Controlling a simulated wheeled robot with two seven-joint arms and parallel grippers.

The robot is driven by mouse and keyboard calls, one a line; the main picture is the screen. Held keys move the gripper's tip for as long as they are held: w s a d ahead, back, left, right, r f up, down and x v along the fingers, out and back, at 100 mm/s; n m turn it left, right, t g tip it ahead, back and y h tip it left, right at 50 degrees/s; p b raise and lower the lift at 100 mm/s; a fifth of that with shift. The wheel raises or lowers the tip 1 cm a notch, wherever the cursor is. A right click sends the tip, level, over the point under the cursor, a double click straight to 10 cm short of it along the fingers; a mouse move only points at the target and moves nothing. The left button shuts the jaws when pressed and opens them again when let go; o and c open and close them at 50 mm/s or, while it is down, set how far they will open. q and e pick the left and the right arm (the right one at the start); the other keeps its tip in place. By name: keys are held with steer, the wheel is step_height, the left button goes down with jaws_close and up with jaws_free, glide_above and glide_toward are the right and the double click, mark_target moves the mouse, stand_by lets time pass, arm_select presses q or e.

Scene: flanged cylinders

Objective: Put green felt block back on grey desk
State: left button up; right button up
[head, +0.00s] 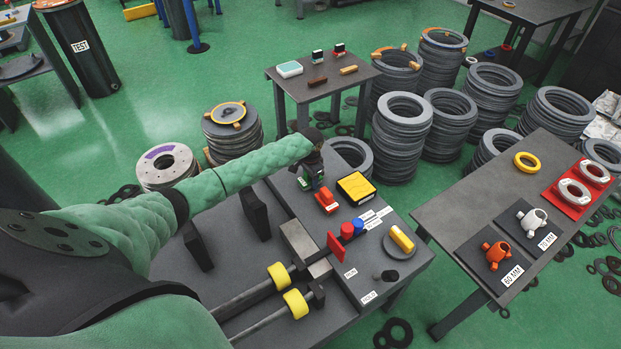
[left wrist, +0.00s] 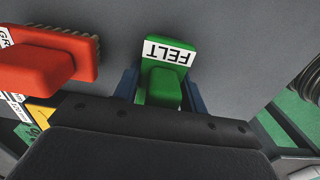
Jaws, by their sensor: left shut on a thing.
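The green felt block (left wrist: 163,88), with a white FELT label, is between the blue fingers of my left gripper (left wrist: 160,92) in the left wrist view. The gripper is shut on it. In the head view my left gripper (head: 312,182) is low over the back part of the grey desk (head: 283,180), just behind a red brush-like block (head: 326,201). The block is mostly hidden by the gripper there. I cannot tell whether it touches the desk. The red block (left wrist: 50,62) lies to its left in the left wrist view. My right gripper is not in view.
A yellow-and-black box (head: 356,188) sits right of the red block. A grey rig with yellow rollers (head: 296,303) fills the desk's front. A small table (head: 318,90) stands behind. A right table (head: 470,195) holds orange and white fittings. Stacked rings surround them.

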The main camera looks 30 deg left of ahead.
arm_select(q)
steer(key=o, duration=1)
steer(key=shift+f, duration=0.1)
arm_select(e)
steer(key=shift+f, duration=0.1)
arm_select(q)
steer(key=shift+r, duration=0.35)
step_height(320, 180, up, 6)
steer(key=shift+f+b, duration=0.15)
steer(key=shift+b, duration=0.3)
step_height(320, 180, up, 5)
steer(key=shift+b, duration=0.3)
steer(key=shift+r, duration=0.45)
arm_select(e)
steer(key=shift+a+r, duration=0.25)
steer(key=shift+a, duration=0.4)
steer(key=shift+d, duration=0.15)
